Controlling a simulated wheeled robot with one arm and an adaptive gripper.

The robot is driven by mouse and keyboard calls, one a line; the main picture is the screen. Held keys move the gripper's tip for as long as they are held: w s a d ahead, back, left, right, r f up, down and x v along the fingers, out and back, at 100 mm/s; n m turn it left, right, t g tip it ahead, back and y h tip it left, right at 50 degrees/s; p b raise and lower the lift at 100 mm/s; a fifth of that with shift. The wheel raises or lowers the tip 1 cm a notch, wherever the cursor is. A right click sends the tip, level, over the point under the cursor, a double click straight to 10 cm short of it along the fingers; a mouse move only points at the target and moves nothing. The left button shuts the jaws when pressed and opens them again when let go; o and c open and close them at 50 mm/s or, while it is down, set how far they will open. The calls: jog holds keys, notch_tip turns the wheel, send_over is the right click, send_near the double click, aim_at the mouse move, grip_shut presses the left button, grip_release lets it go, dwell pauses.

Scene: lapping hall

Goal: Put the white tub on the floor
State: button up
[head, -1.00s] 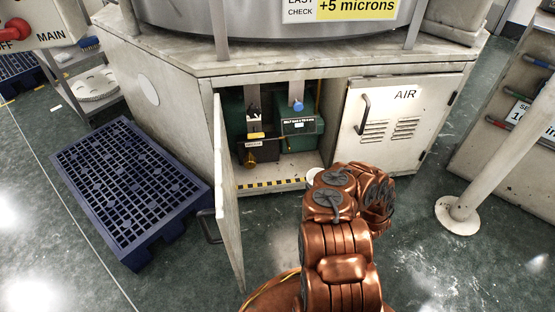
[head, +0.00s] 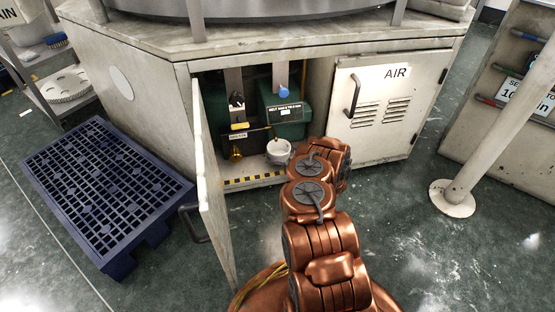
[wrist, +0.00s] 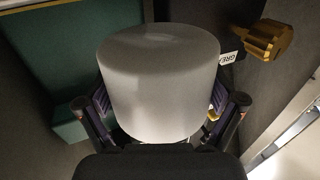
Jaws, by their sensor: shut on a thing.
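The white tub (head: 278,152) is inside the open cabinet bay, low at the front near the yellow-and-black striped sill. In the wrist view the tub (wrist: 158,85) fills the middle, between the two dark fingers of my gripper (wrist: 160,122). The fingers are closed on its sides. In the head view my copper arm reaches from below toward the tub, and the gripper itself is hidden behind the arm. Whether the tub touches the cabinet floor cannot be told. The green floor (head: 400,250) lies in front of the cabinet.
The open cabinet door (head: 213,200) stands left of my arm. A green machine box (head: 290,122) and a brass knob (wrist: 270,40) are close to the tub. A blue pallet (head: 95,185) lies left, a white post (head: 468,170) stands right. Floor right of my arm is clear.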

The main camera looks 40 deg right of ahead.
aim_at(273, 152)
jog(key=shift+w, duration=0.4)
jog(key=f+b, duration=0.1)
jog(key=f, duration=0.1)
jog(key=w+f+b, duration=0.1)
jog(key=b, duration=0.1)
jog(key=shift+f, duration=0.35)
jog(key=shift+r, duration=0.1)
jog(key=o, duration=0.8)
jog(key=s+p, duration=0.5)
jog(key=s, duration=0.7)
jog(key=shift+p, duration=0.3)
